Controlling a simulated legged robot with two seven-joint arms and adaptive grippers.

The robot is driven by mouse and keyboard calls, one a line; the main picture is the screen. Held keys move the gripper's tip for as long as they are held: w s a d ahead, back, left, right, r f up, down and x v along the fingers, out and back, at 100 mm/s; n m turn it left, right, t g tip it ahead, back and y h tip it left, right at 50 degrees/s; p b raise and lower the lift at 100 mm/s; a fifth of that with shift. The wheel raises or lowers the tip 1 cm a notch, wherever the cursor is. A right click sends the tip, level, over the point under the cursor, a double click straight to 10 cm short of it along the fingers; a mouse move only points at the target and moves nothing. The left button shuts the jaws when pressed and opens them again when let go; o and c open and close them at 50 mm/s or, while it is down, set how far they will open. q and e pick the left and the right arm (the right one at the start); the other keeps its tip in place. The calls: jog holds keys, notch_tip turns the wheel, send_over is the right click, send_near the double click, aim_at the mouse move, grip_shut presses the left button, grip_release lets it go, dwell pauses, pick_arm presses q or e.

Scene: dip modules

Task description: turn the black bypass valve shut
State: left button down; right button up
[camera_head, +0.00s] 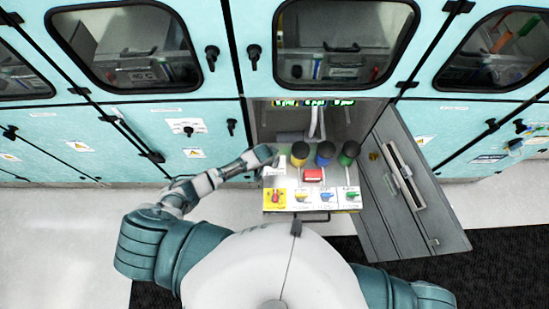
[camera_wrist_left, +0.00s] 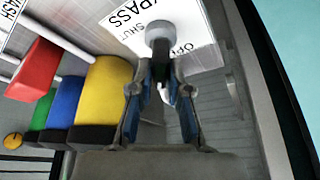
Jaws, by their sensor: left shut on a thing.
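The black bypass valve (camera_wrist_left: 158,62) shows in the left wrist view as a dark handle with a pale grey rounded end, in front of a white label (camera_wrist_left: 190,48) reading "BYPASS", "SHUT" and "OPEN". My left gripper (camera_wrist_left: 160,76) has its two fingers on either side of the handle and is shut on it. The handle lies near the middle of the label; its exact angle is hard to tell. In the head view my left gripper (camera_head: 271,154) is at the left side of the open module, and it hides the valve there. My right gripper is out of view.
Beside the valve stand yellow (camera_head: 300,153), blue (camera_head: 325,153) and green (camera_head: 349,153) cylinders with black ends. A red block (camera_head: 313,174) lies before them. Small coloured handles sit on the front panel (camera_head: 312,206). An open grey door (camera_head: 408,190) blocks the right side.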

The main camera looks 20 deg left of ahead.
pick_arm(q)
jog(key=shift+a+m+h, duration=0.15)
jog(key=shift+m+h, duration=0.25)
jog(key=shift+m, duration=0.5)
jog(key=m, duration=0.1)
jog(key=m+b, duration=0.1)
jog(key=shift+w+f+m+g+h, duration=0.15)
jog(key=shift+m+g+h, duration=0.15)
jog(key=shift+m+g, duration=0.1)
jog(key=m+g+h+b, duration=0.1)
jog(key=m+b, duration=0.1)
jog(key=m, duration=0.1)
jog(key=shift+b, duration=0.35)
jog(key=shift+a+m+g+b, duration=0.1)
jog(key=shift+m+g+b, duration=0.5)
jog(key=shift+m+b, duration=0.9)
jog(key=shift+m, duration=0.3)
jog(key=shift+w, duration=0.1)
jog(key=c, duration=1.1)
grip_release()
